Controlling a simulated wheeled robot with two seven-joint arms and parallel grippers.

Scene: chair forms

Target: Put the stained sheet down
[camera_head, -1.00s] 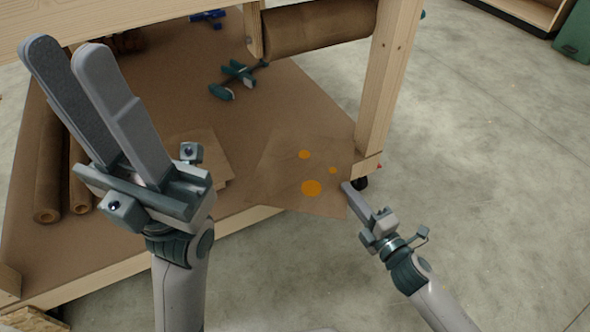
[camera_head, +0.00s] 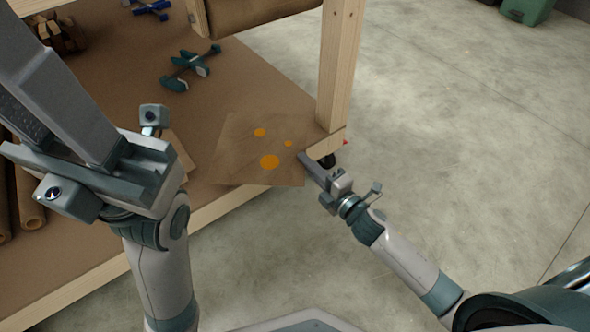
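The stained sheet (camera_head: 238,158) is brown paper with several orange spots. It lies over the front right part of the workbench's lower shelf, and its near corner reaches over the wooden front edge. My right gripper (camera_head: 303,157) is at the sheet's right edge, its fingers together with the sheet's edge apparently between them. My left gripper (camera_head: 48,105) is raised close to the camera at the left. Its fingers are apart with nothing seen between them, and the tips run out of the picture. It hides part of the shelf.
The shelf (camera_head: 110,70) holds another brown sheet (camera_head: 177,150), a teal clamp (camera_head: 187,68), a blue tool (camera_head: 150,8) and brown rolls (camera_head: 28,205) at the left. A wooden post (camera_head: 340,70) stands just behind my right gripper.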

